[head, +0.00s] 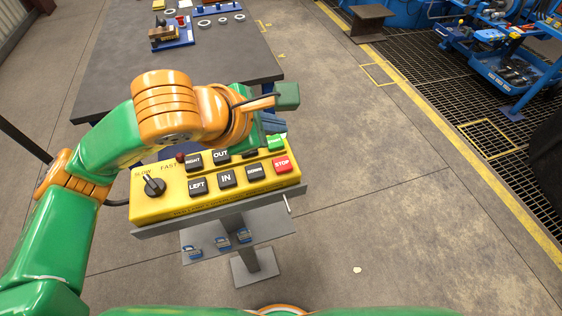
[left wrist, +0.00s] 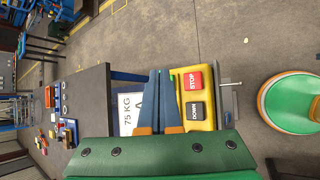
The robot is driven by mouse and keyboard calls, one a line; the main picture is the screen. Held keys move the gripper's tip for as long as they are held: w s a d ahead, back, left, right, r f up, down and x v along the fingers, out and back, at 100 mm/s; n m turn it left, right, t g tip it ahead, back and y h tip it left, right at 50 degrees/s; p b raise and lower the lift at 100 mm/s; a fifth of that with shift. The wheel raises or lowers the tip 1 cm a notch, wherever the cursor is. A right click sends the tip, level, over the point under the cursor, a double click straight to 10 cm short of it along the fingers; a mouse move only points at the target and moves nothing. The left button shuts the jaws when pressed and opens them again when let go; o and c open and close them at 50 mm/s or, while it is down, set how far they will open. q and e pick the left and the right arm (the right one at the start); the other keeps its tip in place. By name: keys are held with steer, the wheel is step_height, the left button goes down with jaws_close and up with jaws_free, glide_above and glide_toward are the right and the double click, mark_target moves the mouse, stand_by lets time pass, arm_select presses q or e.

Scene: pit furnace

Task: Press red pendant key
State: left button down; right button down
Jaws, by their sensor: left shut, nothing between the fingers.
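The yellow pendant (head: 165,205) sits on a grey stand, with black keys, a green key (head: 276,143) and a rotary knob on its face. The red key (head: 282,164), marked STOP, is at its right end and looks unobstructed. In the left wrist view the red key (left wrist: 193,79) lies just right of the fingers, above the DOWN key (left wrist: 196,112). My left gripper (head: 272,124) is shut and empty, over the far right edge of the pendant near the green key. Its blue fingers (left wrist: 160,73) are together. My right gripper is not in view.
A dark table (head: 120,60) stands behind the pendant, with small parts and rings on it. Blue racks (head: 510,60) stand on grating at the upper right. Small blue items (head: 222,243) lie on the stand's lower shelf.

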mark_target(277, 166)
arm_select(q)
step_height(277, 166, down, 8)
steer(key=b, duration=0.5)
steer(key=shift+r+b, duration=0.25)
steer(key=shift+b, duration=0.1)
steer(key=shift+f, duration=0.15)
steer(key=shift+d, duration=0.1)
stand_by(0.4)
stand_by(0.7)
steer(key=shift+f+b, duration=0.3)
steer(key=shift+b, duration=0.55)
